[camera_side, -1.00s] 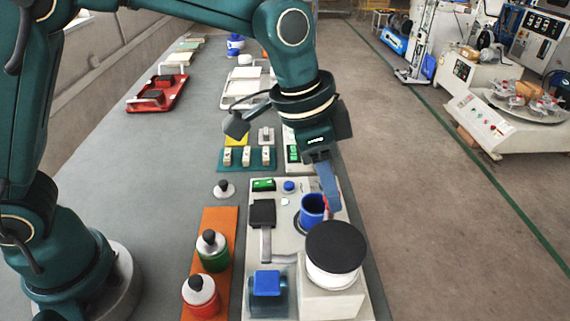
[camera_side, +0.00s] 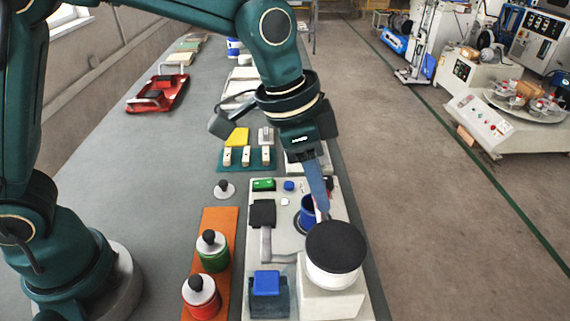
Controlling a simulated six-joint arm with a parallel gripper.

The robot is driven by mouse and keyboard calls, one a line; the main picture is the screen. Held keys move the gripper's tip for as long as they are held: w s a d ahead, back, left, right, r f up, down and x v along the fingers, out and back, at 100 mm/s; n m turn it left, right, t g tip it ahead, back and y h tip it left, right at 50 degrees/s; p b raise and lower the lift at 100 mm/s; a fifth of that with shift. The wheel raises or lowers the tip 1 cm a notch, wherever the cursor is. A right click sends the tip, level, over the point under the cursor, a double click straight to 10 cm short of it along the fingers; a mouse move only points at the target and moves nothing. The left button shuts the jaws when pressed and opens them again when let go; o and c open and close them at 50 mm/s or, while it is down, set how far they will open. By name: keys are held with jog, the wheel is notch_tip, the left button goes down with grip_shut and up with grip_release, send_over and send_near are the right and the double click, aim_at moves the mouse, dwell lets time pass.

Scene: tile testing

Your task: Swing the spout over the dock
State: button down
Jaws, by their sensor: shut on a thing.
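My gripper (camera_side: 319,205) points down behind a white drum with a black top (camera_side: 335,252), beside a blue cup (camera_side: 308,213). It is shut on a thin pale part (camera_side: 322,215), seemingly the spout, between the cup and the drum. The fingers cover part of the cup, and the drum hides the lower end of this part. I cannot tell for sure which fixture is the dock. A black block with a grey bar (camera_side: 264,240) and a blue block in a dark holder (camera_side: 267,284) are on the same pale plate, left of the drum.
A green jar (camera_side: 212,256) and a red jar (camera_side: 202,302) with black knobs stand on an orange strip at the left. A small black-knobbed piece (camera_side: 224,189) and a teal rack (camera_side: 246,160) are farther back.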

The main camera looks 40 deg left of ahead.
jog(key=c, duration=0.6)
grip_release()
jog(key=shift+c, duration=0.2)
jog(key=shift+r, duration=3)
